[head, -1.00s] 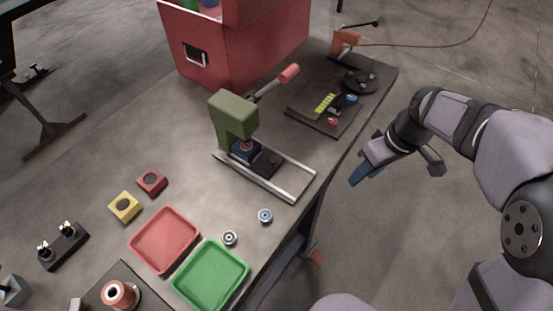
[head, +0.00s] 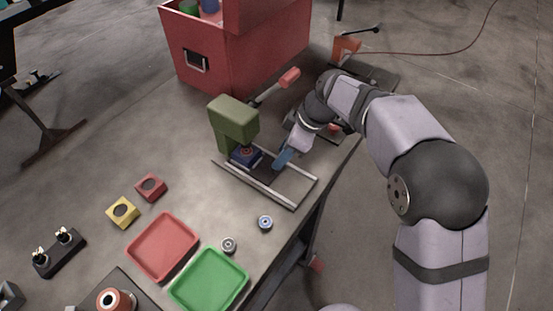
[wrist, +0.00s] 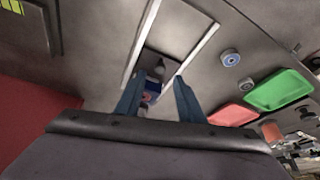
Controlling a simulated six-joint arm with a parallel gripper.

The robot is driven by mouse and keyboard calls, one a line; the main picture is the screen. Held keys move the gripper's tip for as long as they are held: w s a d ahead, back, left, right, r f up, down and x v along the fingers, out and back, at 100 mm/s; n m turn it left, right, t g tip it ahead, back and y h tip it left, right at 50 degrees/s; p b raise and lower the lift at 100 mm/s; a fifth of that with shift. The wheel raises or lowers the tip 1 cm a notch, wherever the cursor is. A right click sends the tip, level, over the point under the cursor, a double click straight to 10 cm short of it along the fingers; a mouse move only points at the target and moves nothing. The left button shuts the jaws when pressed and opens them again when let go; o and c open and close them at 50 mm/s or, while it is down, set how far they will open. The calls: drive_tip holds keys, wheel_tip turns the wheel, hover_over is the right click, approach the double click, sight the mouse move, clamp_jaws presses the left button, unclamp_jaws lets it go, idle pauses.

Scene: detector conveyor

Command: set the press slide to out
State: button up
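The green press (head: 234,120) stands on the table. Its slide (head: 263,174), a dark plate, lies between two pale rails (head: 292,203) at the end under the press head. A blue block (head: 243,158) sits on it below the ram. The rails' outer end is bare. My gripper (head: 277,167) is low over the slide's outer end. In the wrist view, its two blue fingers (wrist: 159,76) are apart, with a small grey knob (wrist: 158,68) between or just beyond their tips. I cannot tell whether they touch it. The blue block also shows there (wrist: 151,90).
A red handle (head: 289,77) sticks out behind the press. A large red bin (head: 237,55) stands at the back. A red tray (head: 160,246), a green tray (head: 208,281) and two small round parts (head: 265,222) lie in front.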

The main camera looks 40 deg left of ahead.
drive_tip(key=shift+p+x, duration=0.8)
drive_tip(key=shift+x, duration=1.65)
clamp_jaws()
